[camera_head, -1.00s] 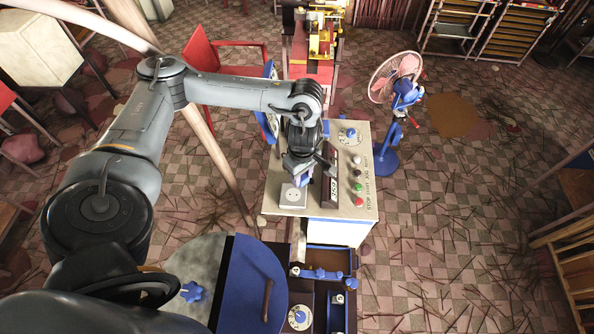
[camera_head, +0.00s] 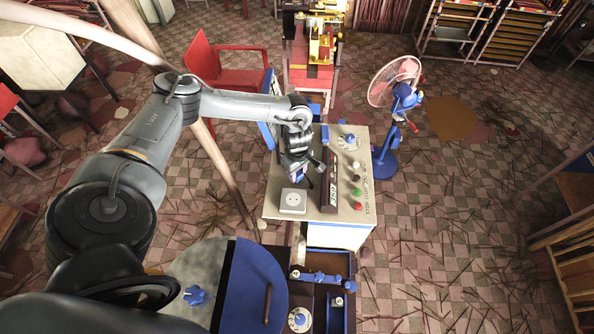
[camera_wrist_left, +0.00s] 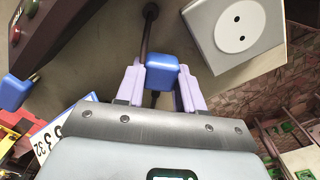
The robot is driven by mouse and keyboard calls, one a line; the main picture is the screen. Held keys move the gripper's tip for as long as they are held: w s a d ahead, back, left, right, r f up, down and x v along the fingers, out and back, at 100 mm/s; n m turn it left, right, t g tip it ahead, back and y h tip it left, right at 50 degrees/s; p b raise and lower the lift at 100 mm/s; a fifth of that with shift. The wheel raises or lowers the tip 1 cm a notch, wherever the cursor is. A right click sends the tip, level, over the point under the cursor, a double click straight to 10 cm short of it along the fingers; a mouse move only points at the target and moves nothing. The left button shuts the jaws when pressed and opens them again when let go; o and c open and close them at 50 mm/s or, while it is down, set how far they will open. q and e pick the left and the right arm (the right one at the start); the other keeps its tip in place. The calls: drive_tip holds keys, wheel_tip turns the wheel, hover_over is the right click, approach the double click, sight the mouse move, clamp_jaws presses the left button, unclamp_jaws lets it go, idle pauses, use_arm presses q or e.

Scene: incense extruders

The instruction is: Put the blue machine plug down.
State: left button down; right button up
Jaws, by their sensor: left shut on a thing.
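My left gripper (camera_head: 297,176) is above the cream control table, just behind the white socket box (camera_head: 292,201). In the left wrist view its two pale fingers (camera_wrist_left: 160,88) are shut on the blue machine plug (camera_wrist_left: 161,70). A dark cable runs from the plug's side to a round hole in the table top. The socket box also shows in the left wrist view (camera_wrist_left: 205,18), with its round two-hole face empty. The plug is apart from the socket. Whether the plug touches the table top I cannot tell. My right gripper is not in view.
A dark display box (camera_head: 329,185) stands right of the gripper, beside a row of coloured buttons (camera_head: 357,191). A blue dial (camera_head: 349,139) is at the back. Another blue block (camera_wrist_left: 14,92) shows in the left wrist view. A fan (camera_head: 396,90) stands to the right.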

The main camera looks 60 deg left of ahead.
use_arm(q)
drive_tip(key=shift+f, duration=0.15)
drive_tip(key=shift+f+b, duration=0.65)
drive_tip(key=shift+b, duration=0.1)
drive_tip(key=c, duration=0.7)
unclamp_jaws()
drive_tip(key=shift+r, duration=0.15)
